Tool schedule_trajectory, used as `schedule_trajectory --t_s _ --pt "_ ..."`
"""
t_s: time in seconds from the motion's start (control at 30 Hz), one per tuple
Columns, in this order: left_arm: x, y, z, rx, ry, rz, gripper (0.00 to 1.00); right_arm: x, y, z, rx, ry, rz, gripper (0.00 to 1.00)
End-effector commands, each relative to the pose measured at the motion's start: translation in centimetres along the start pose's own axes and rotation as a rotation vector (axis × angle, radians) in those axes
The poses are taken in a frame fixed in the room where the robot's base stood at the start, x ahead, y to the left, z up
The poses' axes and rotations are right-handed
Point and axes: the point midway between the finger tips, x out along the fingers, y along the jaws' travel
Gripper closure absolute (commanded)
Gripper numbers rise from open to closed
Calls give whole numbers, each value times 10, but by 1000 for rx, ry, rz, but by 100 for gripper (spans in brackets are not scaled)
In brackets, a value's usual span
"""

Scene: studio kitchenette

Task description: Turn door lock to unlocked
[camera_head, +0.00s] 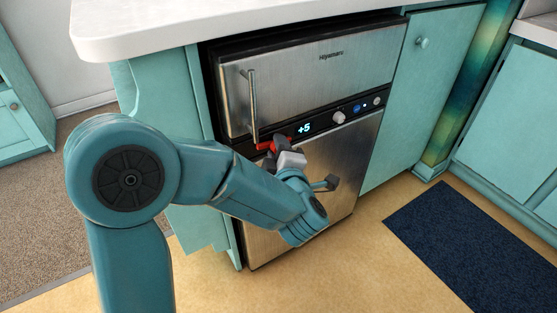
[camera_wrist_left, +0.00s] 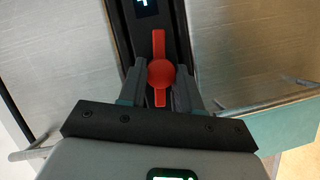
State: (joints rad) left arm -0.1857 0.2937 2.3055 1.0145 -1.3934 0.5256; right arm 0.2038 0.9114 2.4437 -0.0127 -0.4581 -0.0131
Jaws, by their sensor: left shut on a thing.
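The door lock is a red turn lever with a round hub (camera_head: 265,146) at the left end of the black control strip, between the upper and lower steel doors of the appliance (camera_head: 310,80). In the left wrist view the red lever (camera_wrist_left: 160,72) lies lengthwise along the black strip. My left gripper (camera_head: 277,143) is at the lever, with its fingers on either side of the hub and shut on it, as the left wrist view also shows (camera_wrist_left: 160,80). Part of the lever is hidden by the gripper in the head view. My right gripper is not in view.
A lit display (camera_head: 304,128) and knobs (camera_head: 367,106) sit right of the lock. A vertical bar handle (camera_head: 252,105) stands out from the upper door just above. The white counter (camera_head: 200,25) overhangs. A dark mat (camera_head: 450,240) lies on the floor at the right.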

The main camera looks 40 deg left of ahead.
Motion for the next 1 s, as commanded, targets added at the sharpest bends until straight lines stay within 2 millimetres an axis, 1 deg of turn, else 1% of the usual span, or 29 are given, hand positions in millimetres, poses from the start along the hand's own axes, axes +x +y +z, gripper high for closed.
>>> schedule_trajectory --t_s 0.2,0.4,0.93,0.97,1.0 --pt "0 -2 1 -101 -3 39 97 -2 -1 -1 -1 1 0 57" --pt "0 -2 1 -156 -4 62 97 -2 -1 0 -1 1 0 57" --pt "0 -2 1 -178 -4 71 97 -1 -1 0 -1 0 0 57" --pt "0 -2 1 -178 -4 71 63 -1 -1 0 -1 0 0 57" --pt "0 -2 1 -178 -4 71 50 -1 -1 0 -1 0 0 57"
